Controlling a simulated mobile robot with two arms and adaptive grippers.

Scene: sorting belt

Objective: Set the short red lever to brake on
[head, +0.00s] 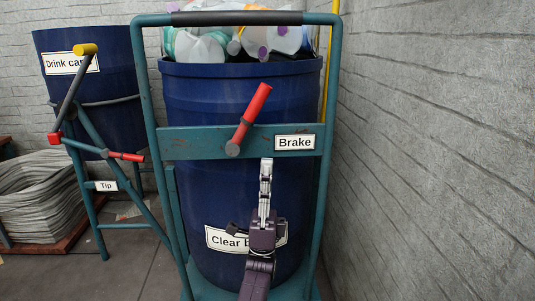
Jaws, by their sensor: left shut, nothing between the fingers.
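The short red lever (250,114) is on the teal crossbar (190,144) of the cart. It slants up and to the right from its grey pivot. The white "Brake" sign (295,142) is on the bar to the right of the pivot. My left gripper (266,165) is shut and empty. It points up, with its tips just below the bar, between the pivot and the sign in the picture. It looks apart from the lever. My right gripper is not in view.
The cart holds a blue barrel (190,100) full of bottles (200,46). At left, a blue "Drink cans" barrel (115,75) has a yellow-tipped lever (85,49) and a red-handled "Tip" stand (126,156). A grey stone wall (430,150) closes off the right.

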